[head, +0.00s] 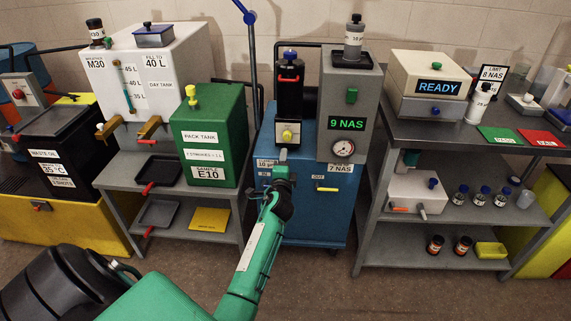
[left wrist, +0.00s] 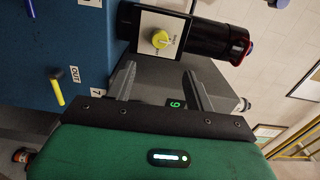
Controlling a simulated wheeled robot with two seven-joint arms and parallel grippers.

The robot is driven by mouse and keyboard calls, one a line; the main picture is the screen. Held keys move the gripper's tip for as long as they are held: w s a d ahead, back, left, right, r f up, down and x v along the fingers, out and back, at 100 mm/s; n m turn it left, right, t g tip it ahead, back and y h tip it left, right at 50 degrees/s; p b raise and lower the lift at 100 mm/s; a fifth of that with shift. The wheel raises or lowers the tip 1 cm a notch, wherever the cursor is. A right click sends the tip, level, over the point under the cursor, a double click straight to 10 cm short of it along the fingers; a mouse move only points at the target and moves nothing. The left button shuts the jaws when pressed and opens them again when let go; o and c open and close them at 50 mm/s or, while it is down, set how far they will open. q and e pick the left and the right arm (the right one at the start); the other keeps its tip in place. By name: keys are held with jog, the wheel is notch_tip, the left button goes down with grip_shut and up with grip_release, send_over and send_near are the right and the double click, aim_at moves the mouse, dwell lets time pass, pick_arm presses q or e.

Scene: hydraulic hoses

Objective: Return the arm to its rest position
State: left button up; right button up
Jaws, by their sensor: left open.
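My left arm reaches up from the bottom of the head view. Its gripper (head: 283,157) is in front of the blue cart (head: 318,218), just below the yellow knob (head: 287,135) on the black upright unit (head: 290,92). In the left wrist view my left gripper (left wrist: 160,76) has its two fingers spread, with nothing held between them. The yellow knob (left wrist: 160,40) on its white plate lies beyond the fingertips, apart from them. The gripper hides part of the cart's front in the head view. My right gripper is not in view.
A green pack tank (head: 208,138) stands left of the gripper on a grey bench. A grey unit reading "9 NAS" (head: 349,110) stands on the cart. A steel table (head: 470,137) with bottles is at right. Bare floor (head: 345,285) lies in front.

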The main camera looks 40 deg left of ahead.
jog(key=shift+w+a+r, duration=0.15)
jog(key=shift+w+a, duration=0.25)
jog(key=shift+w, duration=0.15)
